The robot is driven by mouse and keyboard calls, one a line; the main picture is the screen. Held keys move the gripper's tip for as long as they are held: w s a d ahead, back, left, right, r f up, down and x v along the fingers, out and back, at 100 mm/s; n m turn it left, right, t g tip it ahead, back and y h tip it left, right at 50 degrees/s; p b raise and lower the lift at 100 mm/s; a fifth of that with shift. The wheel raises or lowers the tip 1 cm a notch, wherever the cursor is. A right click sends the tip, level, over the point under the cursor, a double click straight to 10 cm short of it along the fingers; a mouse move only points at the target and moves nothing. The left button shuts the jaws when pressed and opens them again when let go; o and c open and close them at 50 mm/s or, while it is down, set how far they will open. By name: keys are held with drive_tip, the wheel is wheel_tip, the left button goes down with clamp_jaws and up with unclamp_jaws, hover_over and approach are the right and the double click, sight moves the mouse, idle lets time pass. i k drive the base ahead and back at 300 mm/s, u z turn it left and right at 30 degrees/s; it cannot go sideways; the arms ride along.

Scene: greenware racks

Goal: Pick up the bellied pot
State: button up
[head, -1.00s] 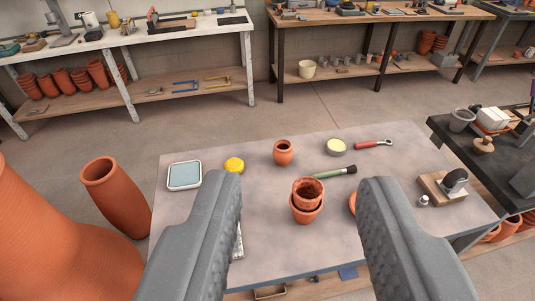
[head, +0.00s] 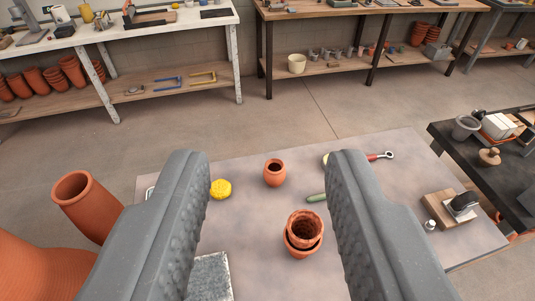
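The bellied pot (head: 275,173) is a small orange terracotta pot with a round belly and a dark mouth. It stands upright on the grey table (head: 385,158), near its far side. My gripper (head: 268,165) is open and empty, its two grey textured fingers spread wide. In the picture the pot lies between the fingertips, beyond them; I see no contact. Two stacked terracotta pots (head: 304,232) stand nearer, also between the fingers in the picture.
A yellow sponge (head: 221,189) is left of the pot. A green-handled tool (head: 317,197) and a red-handled tool (head: 381,156) are partly hidden behind the right finger. A wooden block with a dark tool (head: 452,207) stands right. Tall terracotta vessels (head: 88,205) rise at left.

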sight(274, 172)
drive_tip(key=z, duration=0.1)
drive_tip(key=i, duration=0.5)
drive_tip(key=u, duration=1.4)
drive_tip(key=k, duration=0.9)
drive_tip(key=z, duration=1.4)
drive_tip(key=i, duration=0.95)
